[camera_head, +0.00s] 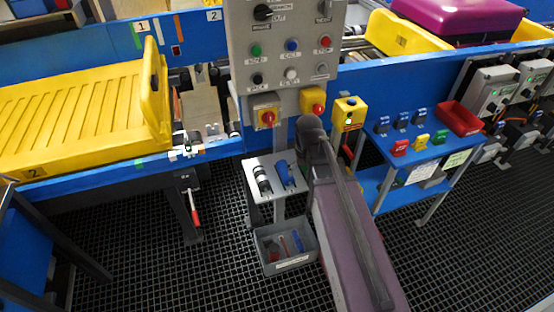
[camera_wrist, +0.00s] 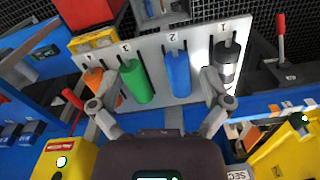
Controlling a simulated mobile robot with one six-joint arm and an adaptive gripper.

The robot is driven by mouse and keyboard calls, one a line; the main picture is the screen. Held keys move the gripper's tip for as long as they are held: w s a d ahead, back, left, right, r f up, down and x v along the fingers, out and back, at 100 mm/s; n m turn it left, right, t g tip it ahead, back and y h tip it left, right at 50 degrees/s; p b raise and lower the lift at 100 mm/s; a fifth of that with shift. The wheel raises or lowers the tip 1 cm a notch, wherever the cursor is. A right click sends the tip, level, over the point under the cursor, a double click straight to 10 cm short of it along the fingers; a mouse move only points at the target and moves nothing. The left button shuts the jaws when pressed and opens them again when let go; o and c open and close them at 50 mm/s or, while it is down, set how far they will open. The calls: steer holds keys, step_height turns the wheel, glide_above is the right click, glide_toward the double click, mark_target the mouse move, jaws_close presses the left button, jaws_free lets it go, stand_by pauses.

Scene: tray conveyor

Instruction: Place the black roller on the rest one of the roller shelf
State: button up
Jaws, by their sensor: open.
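The roller shelf (camera_wrist: 200,45) is a light grey plate with numbered rests. In the wrist view the black roller (camera_wrist: 227,52), with pale bands, lies at its right end, by the label that looks like 1. The blue roller (camera_wrist: 178,74) lies by label 2. The black roller (camera_head: 262,180) also shows at the shelf's left in the head view. My gripper (camera_wrist: 156,88) is open and empty over the shelf, its fingers spread wide. Its right finger overlaps the black roller's lower part in the picture; I cannot tell whether they touch. My arm hides my gripper in the head view.
A green roller (camera_wrist: 138,82) and an orange roller (camera_wrist: 102,84) lie left of the blue one. A grey bin (camera_head: 287,262) stands below the shelf. A control panel (camera_head: 285,50) rises behind it. A blue table (camera_head: 405,165) stands to the right.

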steer(key=s+d+m, duration=0.1)
steer(key=s+d, duration=0.5)
steer(key=shift+s+d, duration=0.15)
steer(key=shift+s, duration=0.05)
